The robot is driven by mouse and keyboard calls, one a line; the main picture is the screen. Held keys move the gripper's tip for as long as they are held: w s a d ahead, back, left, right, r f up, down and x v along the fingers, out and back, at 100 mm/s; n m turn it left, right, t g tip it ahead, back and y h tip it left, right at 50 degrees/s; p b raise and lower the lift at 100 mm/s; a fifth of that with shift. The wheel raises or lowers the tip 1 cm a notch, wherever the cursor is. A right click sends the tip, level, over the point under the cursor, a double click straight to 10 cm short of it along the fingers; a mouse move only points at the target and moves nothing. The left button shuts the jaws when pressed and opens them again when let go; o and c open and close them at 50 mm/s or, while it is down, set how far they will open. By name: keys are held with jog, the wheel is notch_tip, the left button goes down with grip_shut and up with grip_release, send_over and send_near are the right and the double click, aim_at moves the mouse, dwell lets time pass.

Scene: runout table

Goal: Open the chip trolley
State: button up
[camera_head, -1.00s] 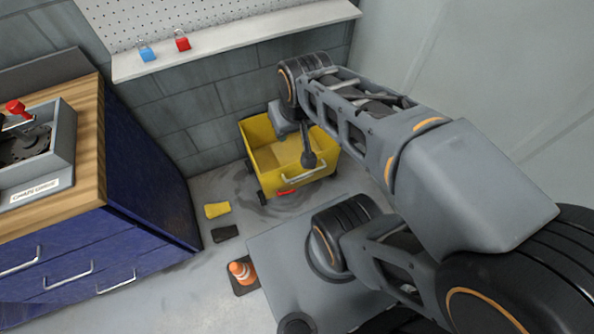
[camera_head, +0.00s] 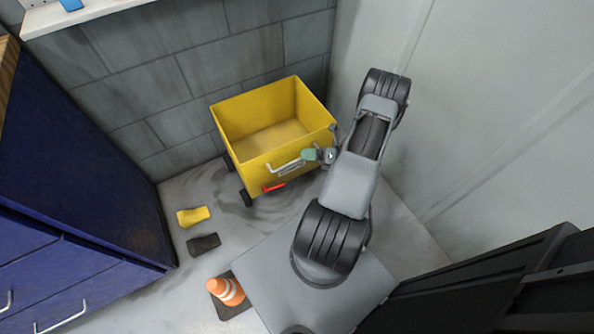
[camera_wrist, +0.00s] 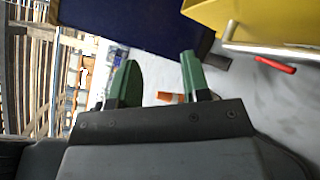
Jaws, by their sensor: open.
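The chip trolley (camera_head: 262,150) is a yellow open-topped box on dark wheels, standing by the grey block wall. It looks empty inside. A pale bar handle (camera_head: 285,165) is on its front face, and a red lever (camera_head: 274,187) sits low below it. In the wrist view, part of the yellow trolley (camera_wrist: 285,18), the handle (camera_wrist: 262,48) and the red lever (camera_wrist: 276,65) show at upper right. My gripper (camera_wrist: 158,82) has green fingers spread apart with nothing between them. In the head view it is by the trolley's front right, close to the handle's right end; contact cannot be told.
A blue cabinet (camera_head: 85,170) stands at left. A yellow cloth-like piece (camera_head: 193,216), a dark piece (camera_head: 203,244) and an orange-white cone (camera_head: 229,292) are on the floor between cabinet and my base. Walls close in behind and right of the trolley.

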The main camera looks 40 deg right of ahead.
aim_at(297, 160)
jog(key=s+d+f+m+t+h+b, duration=0.2)
jog(key=s+f+m+t+h, duration=0.15)
jog(key=f+m, duration=0.35)
jog(key=s+d+f+m+t+h+b, duration=0.2)
jog(key=f+m+t+h, duration=0.25)
jog(key=f, duration=0.45)
jog(key=shift+m, duration=0.65)
jog(key=b+x, duration=0.1)
jog(key=x, duration=0.5)
jog(key=b+x, duration=0.1)
jog(key=x, duration=0.6)
jog(key=shift+w+f, duration=0.2)
jog(key=shift+c, duration=0.2)
grip_shut()
